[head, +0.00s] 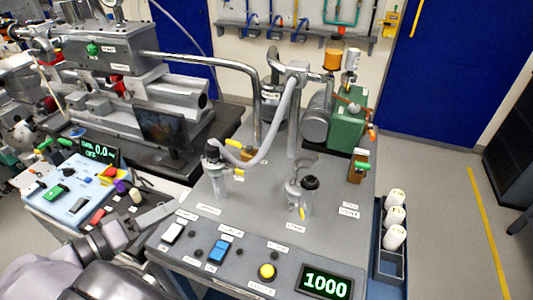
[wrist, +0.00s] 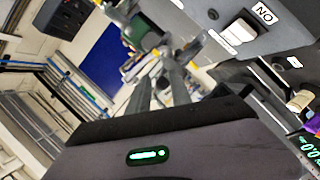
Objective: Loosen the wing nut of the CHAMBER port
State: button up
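Two vertical ports stand on the grey bench top in the head view. The left port (head: 213,162) has a grey hose on it and a yellow wing nut (head: 238,172) at its side. The right port (head: 293,187) stands by a black-capped clear vessel (head: 309,190), with a yellow wing nut (head: 302,213) low in front. The port labels are too small to read, so I cannot tell which is CHAMBER. My gripper (head: 165,212) is at the bench's left front, apart from both ports. In the wrist view its two fingers (wrist: 161,78) stand apart with nothing seen held.
A front panel carries a white switch (head: 173,233), a blue switch (head: 219,251), a yellow button (head: 267,271) and a display (head: 326,282) reading 1000. A green pump (head: 347,125) stands behind. A blue rack (head: 391,265) with white containers is at right. A control box (head: 65,190) is left.

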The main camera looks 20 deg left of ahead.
aim_at(228, 177)
jog(key=b+x, duration=0.6)
jog(key=x, duration=1.1)
jog(key=shift+a, duration=0.15)
grip_shut()
